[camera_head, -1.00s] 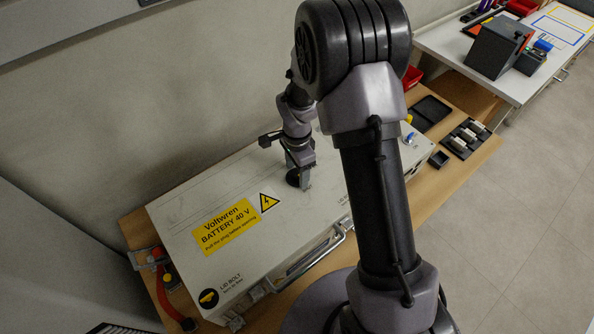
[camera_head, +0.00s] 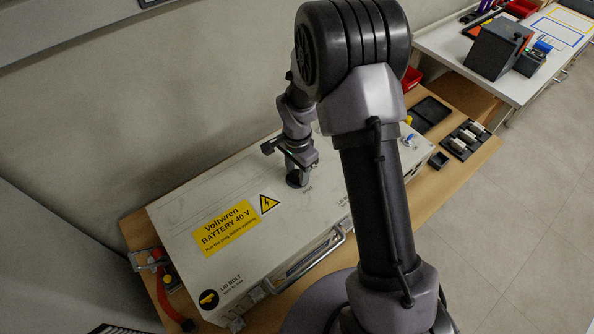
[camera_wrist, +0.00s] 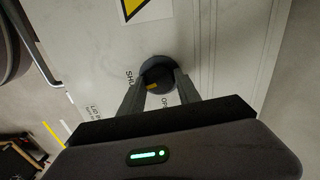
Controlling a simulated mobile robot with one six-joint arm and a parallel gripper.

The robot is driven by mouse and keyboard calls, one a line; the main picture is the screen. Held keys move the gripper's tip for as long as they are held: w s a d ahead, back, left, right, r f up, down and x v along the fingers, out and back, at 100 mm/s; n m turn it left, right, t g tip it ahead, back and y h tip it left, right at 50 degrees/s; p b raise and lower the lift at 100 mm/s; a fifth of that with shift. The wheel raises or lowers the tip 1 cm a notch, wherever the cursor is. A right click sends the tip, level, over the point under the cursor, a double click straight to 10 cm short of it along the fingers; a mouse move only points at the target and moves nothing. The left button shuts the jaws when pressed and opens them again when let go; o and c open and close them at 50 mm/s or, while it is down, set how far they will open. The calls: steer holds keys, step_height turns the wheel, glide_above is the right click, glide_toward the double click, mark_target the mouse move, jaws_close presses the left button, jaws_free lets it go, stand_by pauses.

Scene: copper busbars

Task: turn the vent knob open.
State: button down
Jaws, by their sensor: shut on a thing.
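The vent knob (camera_wrist: 157,74) is a round dark knob with a yellow mark on its lower left part, set in the pale lid of the battery case (camera_head: 180,222). Lettering beside it in the wrist view reads "SHU" on one side and "OP" on the other, partly covered. My gripper (camera_wrist: 159,84) points down at the lid with its two fingers shut on the knob's sides. In the head view the knob (camera_head: 293,179) shows only partly beneath my gripper.
The case has a yellow Voltwren label (camera_head: 226,227) and a black lid-bolt disc (camera_head: 208,300). A metal handle (camera_head: 318,252) runs along its front. Black trays (camera_head: 430,112) lie on the wooden table at right. A white table (camera_head: 455,48) stands beyond.

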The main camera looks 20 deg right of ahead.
steer(key=n, duration=0.4)
steer(key=shift+n, duration=0.3)
steer(key=n+p, duration=0.1)
steer(key=n, duration=0.2)
steer(key=shift+n, duration=0.3)
steer(key=n+p, duration=0.1)
steer(key=n, duration=0.2)
steer(key=shift+n, duration=0.3)
steer(key=shift+n+p, duration=0.3)
steer(key=shift+n, duration=1.4)
steer(key=c, duration=0.9)
jaws_free()
steer(key=shift+o, duration=0.2)
steer(key=shift+r, duration=0.1)
